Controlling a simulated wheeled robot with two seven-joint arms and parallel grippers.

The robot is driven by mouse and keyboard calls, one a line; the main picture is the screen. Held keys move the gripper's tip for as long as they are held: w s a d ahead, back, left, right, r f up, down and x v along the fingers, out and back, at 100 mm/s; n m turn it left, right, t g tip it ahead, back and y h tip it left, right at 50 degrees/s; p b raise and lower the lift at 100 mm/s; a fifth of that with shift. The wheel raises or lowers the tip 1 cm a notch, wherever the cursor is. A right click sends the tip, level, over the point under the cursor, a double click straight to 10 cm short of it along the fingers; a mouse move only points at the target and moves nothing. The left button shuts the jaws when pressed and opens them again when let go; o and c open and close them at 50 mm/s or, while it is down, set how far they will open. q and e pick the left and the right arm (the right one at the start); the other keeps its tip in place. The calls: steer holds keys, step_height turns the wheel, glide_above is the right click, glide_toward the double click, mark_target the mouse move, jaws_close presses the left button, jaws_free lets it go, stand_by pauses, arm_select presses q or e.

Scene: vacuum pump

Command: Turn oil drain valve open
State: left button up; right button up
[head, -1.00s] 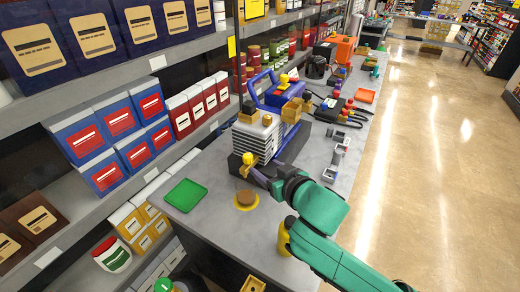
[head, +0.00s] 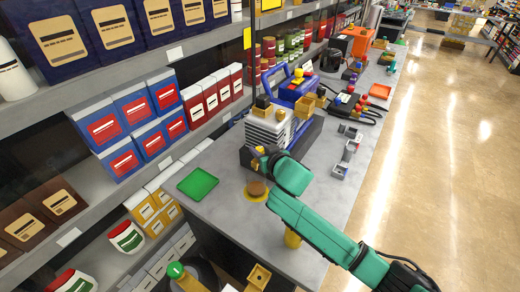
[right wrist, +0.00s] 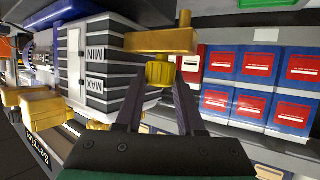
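The vacuum pump (head: 275,130), with a pale finned body and a blue handle, stands on the grey bench in the head view. The yellow oil drain valve (head: 259,150) is low on its near end, partly hidden by my right gripper (head: 264,158). In the right wrist view the yellow ribbed valve knob (right wrist: 160,74) lies between the tips of my right gripper (right wrist: 164,82). The fingers are apart at either side of it; whether they touch it I cannot tell. The pump's fins with MIN and MAX marks (right wrist: 97,68) are to the left. My left gripper is not in view.
A green tray (head: 198,184) and a brown round piece on a yellow disc (head: 257,190) are on the near bench. Shelves of boxes (head: 130,120) run along the left.

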jaws_close()
steer(key=shift+r+n+y+p, duration=0.25)
steer(key=shift+n+y+p, duration=0.25)
steer(key=shift+p, duration=0.6)
steer(key=shift+f+g+y, duration=0.15)
steer(key=shift+g+y, duration=0.15)
steer(key=shift+g, duration=0.1)
steer(key=shift+f+n, duration=0.2)
steer(key=shift+n, duration=0.1)
steer(key=o, duration=0.8)
jaws_free()
steer(key=shift+s+r, duration=0.1)
